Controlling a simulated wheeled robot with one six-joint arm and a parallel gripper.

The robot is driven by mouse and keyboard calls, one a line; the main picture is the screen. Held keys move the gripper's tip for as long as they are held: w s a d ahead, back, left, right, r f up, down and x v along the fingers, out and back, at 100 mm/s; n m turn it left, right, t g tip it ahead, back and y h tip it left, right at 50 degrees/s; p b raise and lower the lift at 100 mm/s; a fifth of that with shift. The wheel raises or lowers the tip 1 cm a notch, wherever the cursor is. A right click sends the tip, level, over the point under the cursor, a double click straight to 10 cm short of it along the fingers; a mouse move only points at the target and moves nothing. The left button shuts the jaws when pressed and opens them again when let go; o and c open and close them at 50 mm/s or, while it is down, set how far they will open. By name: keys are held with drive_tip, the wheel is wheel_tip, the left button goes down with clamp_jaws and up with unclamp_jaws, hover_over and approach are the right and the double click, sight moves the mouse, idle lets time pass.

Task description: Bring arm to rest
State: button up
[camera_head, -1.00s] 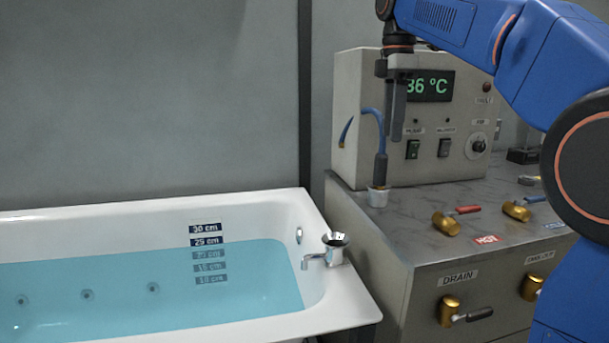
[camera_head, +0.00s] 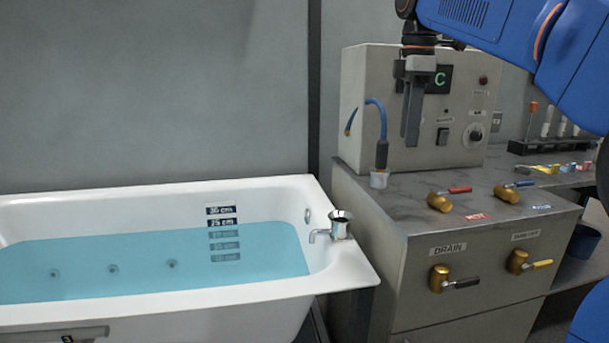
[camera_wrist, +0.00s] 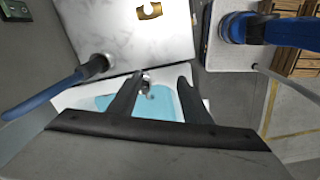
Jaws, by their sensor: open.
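My gripper (camera_head: 412,140) hangs fingers-down in front of the control box (camera_head: 360,98), covering part of its display. In the wrist view the two dark fingers (camera_wrist: 158,92) are spread apart with nothing between them. The blue arm reaches in from the upper right in the head view. The gripper is above the counter, to the right of the blue-cabled probe (camera_head: 381,150), and looks apart from everything. The probe's cable also shows in the wrist view (camera_wrist: 45,97).
A white bathtub (camera_head: 345,270) with blue water stands at left, its faucet (camera_head: 335,228) near the counter. The steel counter (camera_head: 400,205) carries brass valves with red (camera_head: 442,201) and blue (camera_head: 508,193) levers. DRAIN (camera_head: 440,278) and another valve are on its front. A tube rack (camera_head: 540,147) stands behind right.

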drive_tip(key=s+d+f+m+t, duration=0.2)
drive_tip(key=s+f+m, duration=0.6)
drive_tip(key=s+f, duration=0.5)
drive_tip(key=s+d+f+m+t, duration=0.2)
drive_tip(key=s+d+f+m, duration=0.2)
drive_tip(key=s+f+m, duration=0.4)
drive_tip(key=s+f, duration=0.3)
drive_tip(key=f, duration=0.4)
drive_tip(key=s+f, duration=0.3)
drive_tip(key=f, duration=0.4)
drive_tip(key=shift+d, duration=0.25)
drive_tip(key=shift+s, duration=0.1)
